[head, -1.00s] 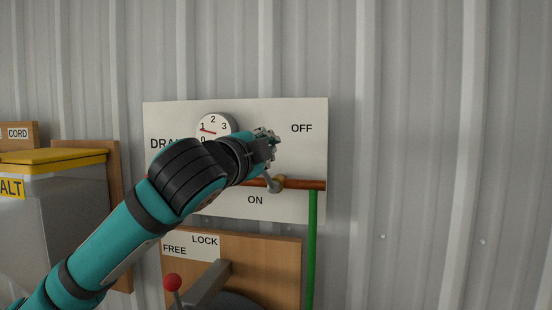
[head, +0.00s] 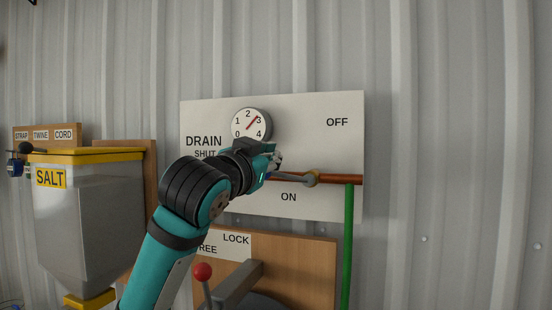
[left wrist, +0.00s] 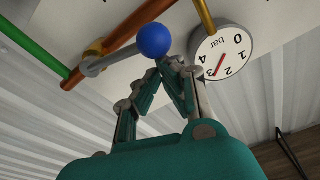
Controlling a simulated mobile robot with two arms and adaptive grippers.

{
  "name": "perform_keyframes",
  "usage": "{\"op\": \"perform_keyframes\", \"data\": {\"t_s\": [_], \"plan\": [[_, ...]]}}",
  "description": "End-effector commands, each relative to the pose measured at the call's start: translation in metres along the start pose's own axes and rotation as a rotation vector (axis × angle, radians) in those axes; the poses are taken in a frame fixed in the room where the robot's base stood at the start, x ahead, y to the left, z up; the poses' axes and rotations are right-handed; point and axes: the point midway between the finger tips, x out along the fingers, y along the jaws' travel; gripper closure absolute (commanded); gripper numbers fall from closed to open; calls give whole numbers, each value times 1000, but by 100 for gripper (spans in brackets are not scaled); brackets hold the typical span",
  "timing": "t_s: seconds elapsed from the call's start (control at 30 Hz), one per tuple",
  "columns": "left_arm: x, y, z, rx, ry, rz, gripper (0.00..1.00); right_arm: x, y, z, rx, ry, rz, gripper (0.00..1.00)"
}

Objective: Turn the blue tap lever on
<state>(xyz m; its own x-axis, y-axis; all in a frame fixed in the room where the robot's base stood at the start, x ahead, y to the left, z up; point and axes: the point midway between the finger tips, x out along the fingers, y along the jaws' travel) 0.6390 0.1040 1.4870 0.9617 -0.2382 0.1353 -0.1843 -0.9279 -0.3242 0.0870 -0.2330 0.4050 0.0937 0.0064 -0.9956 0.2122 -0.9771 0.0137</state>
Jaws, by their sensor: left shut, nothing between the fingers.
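The tap's grey lever (head: 292,180) points left from its brass valve (head: 312,178), lying nearly along the copper pipe, above the ON label. My left gripper (head: 276,161) is shut and empty. In the left wrist view its fingertips (left wrist: 172,62) are right beside the blue ball; I cannot tell whether they touch it. The pressure gauge (head: 251,125) has its red needle near 3. My right gripper is not in view.
The white panel (head: 230,204) carries ON, OFF and DRAIN SHUT labels. A green hose (head: 348,240) hangs at the right end of the pipe. Below is a wooden board with a red-knobbed lever (head: 203,271). A salt hopper (head: 85,215) stands at left.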

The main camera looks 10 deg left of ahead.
Motion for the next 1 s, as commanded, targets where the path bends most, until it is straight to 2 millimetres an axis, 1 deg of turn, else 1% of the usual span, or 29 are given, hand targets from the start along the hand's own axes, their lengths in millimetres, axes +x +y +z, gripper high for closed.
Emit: {"op": "perform_keyframes", "data": {"t_s": [0.03,0.1,0.4,1.0], "plan": [[-1,1,5,-31,0,-3,100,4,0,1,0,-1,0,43],[-1,0,7,-69,0,-8,100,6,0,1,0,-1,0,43],[-2,-2,14,-167,-1,-23,100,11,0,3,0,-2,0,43],[-2,-3,14,-182,-1,-26,100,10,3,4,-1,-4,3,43]]}}
